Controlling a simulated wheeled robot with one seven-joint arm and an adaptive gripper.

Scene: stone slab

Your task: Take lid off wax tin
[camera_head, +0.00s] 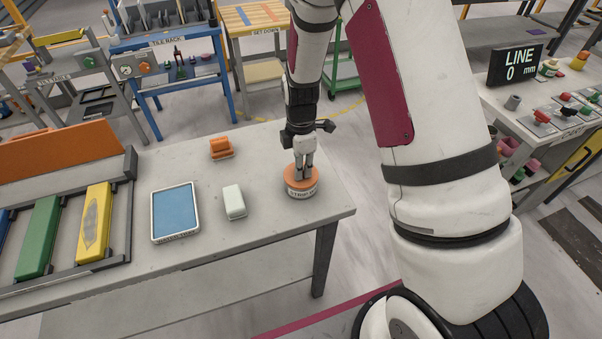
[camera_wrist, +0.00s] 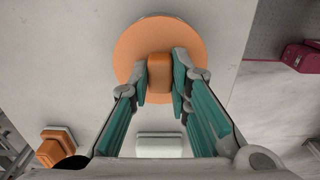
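The wax tin (camera_head: 302,192) is a short white round tin with dark lettering on its side, near the right end of the grey table. Its orange round lid (camera_head: 290,178) sits on top, and in the wrist view the lid (camera_wrist: 130,50) has a raised block-shaped orange knob (camera_wrist: 160,72). My gripper (camera_head: 304,174) points straight down over the tin. In the wrist view its two finger pads (camera_wrist: 160,82) lie against the left and right sides of the knob. The lid appears level on the tin.
A white block (camera_head: 234,202), a blue-topped pad (camera_head: 175,212) and an orange holder (camera_head: 221,148) stand left of the tin. A rack with green and yellow bars (camera_head: 93,222) fills the table's left end. The table's right edge (camera_head: 338,190) is close to the tin.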

